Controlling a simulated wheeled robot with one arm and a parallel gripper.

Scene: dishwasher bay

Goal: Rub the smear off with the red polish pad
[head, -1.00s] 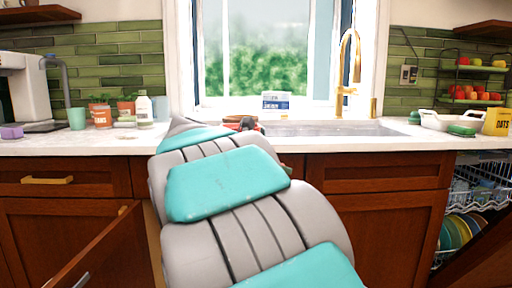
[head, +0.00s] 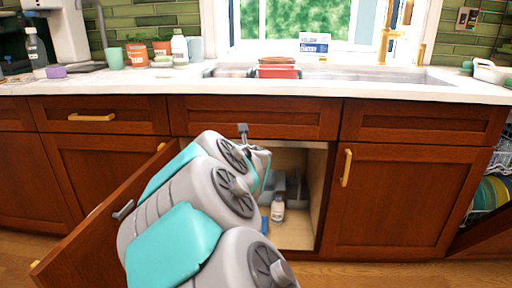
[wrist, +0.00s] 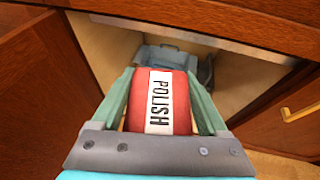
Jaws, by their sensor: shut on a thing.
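The red polish pad (wrist: 182,100), with a white label reading POLISH, is between the green fingers of my gripper (wrist: 161,74) in the wrist view. The gripper is shut on it and points into the open cabinet under the sink. In the head view my arm reaches down to the front of this cabinet (head: 318,205), and its own links hide the fingers and the pad. I cannot make out a smear in either view.
The open cabinet door (head: 95,235) stands left of my arm. A white bottle (head: 277,211) and grey bins (head: 297,190) are inside the cabinet. The counter (head: 130,82) above holds pots, bottles and the sink. A closed door (head: 420,200) is to the right.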

